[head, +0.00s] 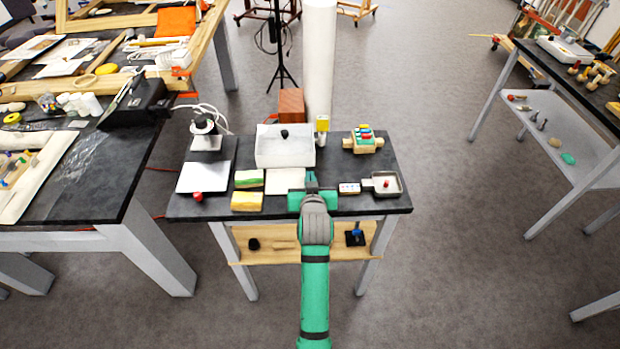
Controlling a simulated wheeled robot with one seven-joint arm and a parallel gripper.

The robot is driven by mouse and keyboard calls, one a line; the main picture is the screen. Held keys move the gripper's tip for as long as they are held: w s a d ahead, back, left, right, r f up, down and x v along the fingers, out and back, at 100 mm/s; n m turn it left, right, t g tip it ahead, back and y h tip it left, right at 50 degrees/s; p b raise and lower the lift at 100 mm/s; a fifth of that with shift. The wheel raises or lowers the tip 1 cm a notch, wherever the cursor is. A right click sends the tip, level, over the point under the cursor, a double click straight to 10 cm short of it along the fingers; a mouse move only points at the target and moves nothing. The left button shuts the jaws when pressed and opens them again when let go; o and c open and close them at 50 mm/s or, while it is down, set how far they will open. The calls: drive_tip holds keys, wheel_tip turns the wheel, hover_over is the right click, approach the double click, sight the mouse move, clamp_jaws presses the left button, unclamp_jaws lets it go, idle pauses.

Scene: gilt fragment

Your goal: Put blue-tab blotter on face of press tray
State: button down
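My gripper (311,179) is over the front edge of the small dark table, seen from behind. Its wrist hides most of the fingers, and I cannot tell whether they are open or hold anything. A wooden block (362,145) at the table's back right carries small coloured pieces, including blue, red and green. I cannot make out which, if any, is the blue-tab blotter. A shallow grey tray (398,184) with a small red-topped object in it sits right of my gripper; it may be the press tray. A white sheet (280,181) lies left of my gripper.
A white box with a black knob (285,145) stands behind the sheet. Yellow-green and yellow pads (247,201), a white plate (203,177) and a small marked white block (349,188) crowd the table (273,213). A tall white cylinder (319,60) rises behind.

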drive_tip(key=c, duration=2.4)
unclamp_jaws()
drive_tip(key=shift+f, duration=0.15)
drive_tip(key=shift+c, duration=0.2)
drive_tip(key=o, duration=0.4)
